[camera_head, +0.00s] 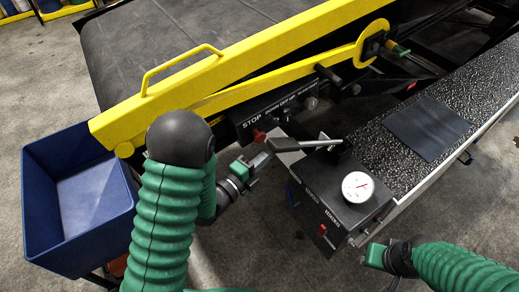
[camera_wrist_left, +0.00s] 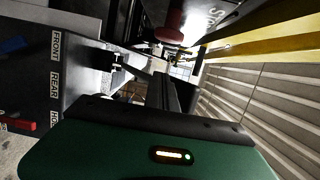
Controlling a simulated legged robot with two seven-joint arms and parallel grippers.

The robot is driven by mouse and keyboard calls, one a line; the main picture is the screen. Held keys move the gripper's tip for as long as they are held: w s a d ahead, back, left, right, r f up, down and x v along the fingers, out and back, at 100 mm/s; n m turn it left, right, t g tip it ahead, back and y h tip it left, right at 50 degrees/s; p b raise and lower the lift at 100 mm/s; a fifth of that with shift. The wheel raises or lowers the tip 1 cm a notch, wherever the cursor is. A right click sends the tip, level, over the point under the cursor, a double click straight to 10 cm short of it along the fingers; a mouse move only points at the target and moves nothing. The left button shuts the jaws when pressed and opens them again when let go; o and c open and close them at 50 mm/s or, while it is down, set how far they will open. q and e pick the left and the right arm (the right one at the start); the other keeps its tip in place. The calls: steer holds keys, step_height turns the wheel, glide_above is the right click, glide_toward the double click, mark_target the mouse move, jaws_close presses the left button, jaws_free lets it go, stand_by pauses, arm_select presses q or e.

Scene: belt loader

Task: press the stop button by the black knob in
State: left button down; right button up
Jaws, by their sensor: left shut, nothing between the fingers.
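The red stop button (camera_head: 259,135) sticks out of the black panel (camera_head: 272,116) marked STOP, under the yellow rail. In the left wrist view the red button (camera_wrist_left: 170,22) is at the top centre, beside the STOP lettering. A black knob (camera_head: 311,103) is on the same panel, to the right. My left gripper (camera_head: 265,157) is shut and empty, just below the red button in the picture; I cannot tell whether they touch. My right gripper (camera_head: 374,256) is at the lower right, away from the panel; its fingers are not clear.
A black control box (camera_head: 345,195) with a white gauge (camera_head: 357,187), a grey lever (camera_head: 315,143) and a red switch (camera_head: 322,230) stands right of my left gripper. A blue bin (camera_head: 45,215) is at the left. The yellow rail (camera_head: 240,50) runs above the panel.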

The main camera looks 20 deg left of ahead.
mark_target(257, 140)
arm_select(q)
steer(key=w+a, duration=0.2)
steer(key=a, duration=0.1)
steer(key=shift+w+a+p, duration=0.15)
steer(key=shift+a+p, duration=0.15)
steer(key=shift+p, duration=0.1)
steer(key=shift+w+a+f+b, duration=0.1)
steer(key=shift+w+a+b, duration=0.45)
steer(key=shift+b, duration=0.35)
steer(key=shift+r, duration=0.2)
